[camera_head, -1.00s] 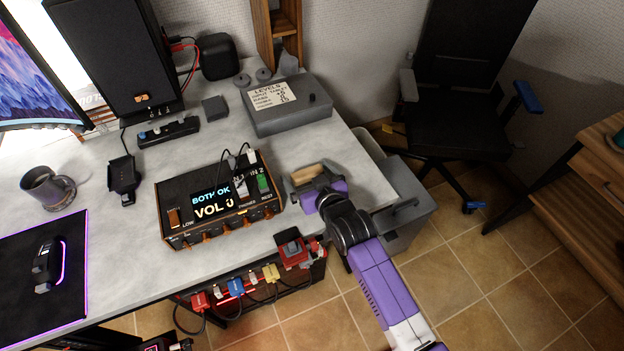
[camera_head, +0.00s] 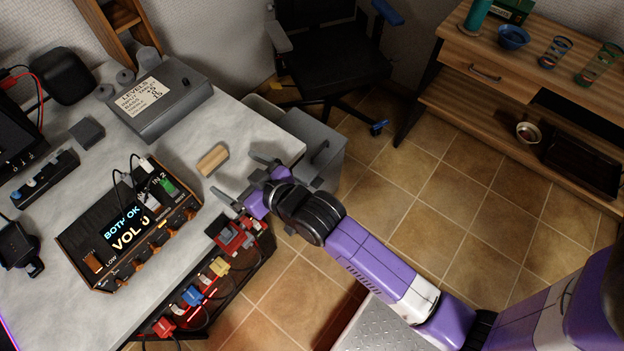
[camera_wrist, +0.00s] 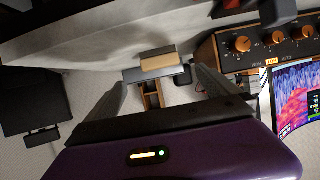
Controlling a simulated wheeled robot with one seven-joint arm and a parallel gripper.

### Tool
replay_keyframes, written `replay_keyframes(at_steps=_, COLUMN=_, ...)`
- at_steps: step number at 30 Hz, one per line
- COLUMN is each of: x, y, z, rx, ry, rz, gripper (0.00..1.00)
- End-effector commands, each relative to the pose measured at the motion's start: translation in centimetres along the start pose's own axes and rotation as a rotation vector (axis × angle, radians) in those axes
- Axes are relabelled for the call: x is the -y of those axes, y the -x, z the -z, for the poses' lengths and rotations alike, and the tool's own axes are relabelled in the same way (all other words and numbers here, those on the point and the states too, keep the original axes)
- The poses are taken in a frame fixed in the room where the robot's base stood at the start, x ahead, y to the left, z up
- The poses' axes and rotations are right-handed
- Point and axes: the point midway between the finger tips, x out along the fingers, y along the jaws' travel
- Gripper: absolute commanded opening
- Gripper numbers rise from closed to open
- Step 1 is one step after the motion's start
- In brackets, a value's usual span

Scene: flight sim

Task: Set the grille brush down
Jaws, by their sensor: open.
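The grille brush, a small block with a tan wooden top (camera_head: 212,160), lies on the grey desk top (camera_head: 240,135) near its right end, beside the audio box. It also shows in the wrist view (camera_wrist: 158,62), ahead of the fingers and between them. My gripper (camera_head: 240,178) is open and empty, with its two grey fingers spread. It is just to the right of the brush and apart from it, over the desk's edge. Both fingers (camera_wrist: 160,82) show in the wrist view with nothing between their tips. The brush's underside is hidden.
The audio box (camera_head: 130,225) with knobs and cables stands left of the brush. The grey levels box (camera_head: 165,98) is behind it. A red device (camera_head: 232,235) and plugs line the front edge. A grey bin (camera_head: 320,150) and a chair (camera_head: 330,55) stand beyond the desk.

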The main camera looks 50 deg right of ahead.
Motion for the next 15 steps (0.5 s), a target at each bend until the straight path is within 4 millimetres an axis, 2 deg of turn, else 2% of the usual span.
replay_keyframes(at_steps=5, x=0.1, y=0.7, z=-0.6, rx=0.002, ry=-0.001, rz=0.000, gripper=0.99)
replay_keyframes(at_steps=8, x=0.2, y=2.8, z=-2.0, rx=-0.001, ry=-0.006, rz=-0.001, gripper=0.99)
replay_keyframes(at_steps=11, x=0.4, y=6.4, z=-3.9, rx=-0.010, ry=-0.011, rz=-0.003, gripper=0.99)
replay_keyframes(at_steps=15, x=0.5, y=12.5, z=-5.8, rx=-0.031, ry=-0.017, rz=-0.007, gripper=0.99)
